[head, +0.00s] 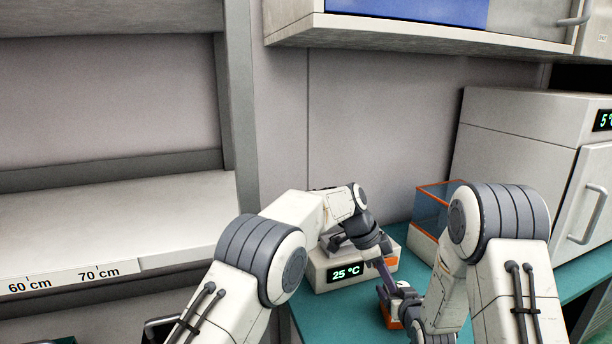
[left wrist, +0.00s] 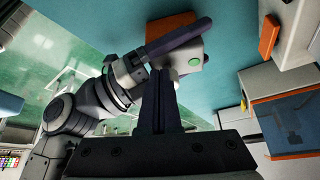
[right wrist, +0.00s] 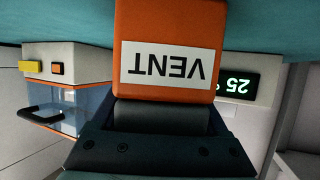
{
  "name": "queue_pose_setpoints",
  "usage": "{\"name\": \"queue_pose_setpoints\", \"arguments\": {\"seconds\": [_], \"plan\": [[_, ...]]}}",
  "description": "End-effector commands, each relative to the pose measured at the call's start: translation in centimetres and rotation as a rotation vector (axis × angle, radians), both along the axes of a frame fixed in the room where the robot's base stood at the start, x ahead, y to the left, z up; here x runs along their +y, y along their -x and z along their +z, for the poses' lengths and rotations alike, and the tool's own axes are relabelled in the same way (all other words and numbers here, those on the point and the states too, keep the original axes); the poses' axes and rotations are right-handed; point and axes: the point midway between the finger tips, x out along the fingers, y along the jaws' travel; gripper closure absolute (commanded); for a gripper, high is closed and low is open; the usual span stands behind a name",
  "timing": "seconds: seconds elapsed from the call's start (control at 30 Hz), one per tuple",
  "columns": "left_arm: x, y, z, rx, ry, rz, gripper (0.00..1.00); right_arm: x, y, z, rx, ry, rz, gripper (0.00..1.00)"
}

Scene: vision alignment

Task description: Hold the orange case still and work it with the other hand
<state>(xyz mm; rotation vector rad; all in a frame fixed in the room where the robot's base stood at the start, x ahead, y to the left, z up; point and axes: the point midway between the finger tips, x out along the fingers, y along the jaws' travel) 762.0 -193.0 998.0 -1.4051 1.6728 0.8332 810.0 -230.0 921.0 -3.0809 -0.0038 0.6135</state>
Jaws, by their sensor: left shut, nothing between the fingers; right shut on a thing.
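The orange case (head: 392,322) is low over the teal bench in the head view, largely hidden by my arms. In the right wrist view the case (right wrist: 165,22) shows an orange face with an upside-down VENT label. My right gripper (right wrist: 165,108) is shut on it. In the left wrist view the case shows a pale side with a round green button (left wrist: 195,62), and a dark finger of my right gripper lies across it. My left gripper (left wrist: 163,78) is shut and empty, its fingertips close to the pale side; I cannot tell whether they touch.
A white unit with a 25 °C display (head: 347,272) stands just behind the grippers. A clear-walled box with orange edges (head: 432,205) is behind on the right, before a white cabinet (head: 510,130). A pale shelf (head: 120,225) with centimetre marks is at left.

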Motion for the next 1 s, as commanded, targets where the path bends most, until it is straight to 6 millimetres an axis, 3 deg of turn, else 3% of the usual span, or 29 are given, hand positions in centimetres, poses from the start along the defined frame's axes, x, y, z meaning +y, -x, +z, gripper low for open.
{"name": "queue_pose_setpoints", "arguments": {"seconds": [0.33,0.67,1.0], "plan": [[-0.5,0.3,0.1,0.002,0.007,-0.005,1.00,0.4,-0.1,0.1,-0.002,0.003,0.012,0.87],[0.4,0.3,0.2,0.001,0.006,-0.004,1.00,0.3,0.0,0.0,-0.002,0.002,0.010,0.87],[0.6,0.1,3.8,-0.003,0.004,-0.003,1.00,0.1,0.0,0.0,-0.001,0.001,0.005,0.87]]}}
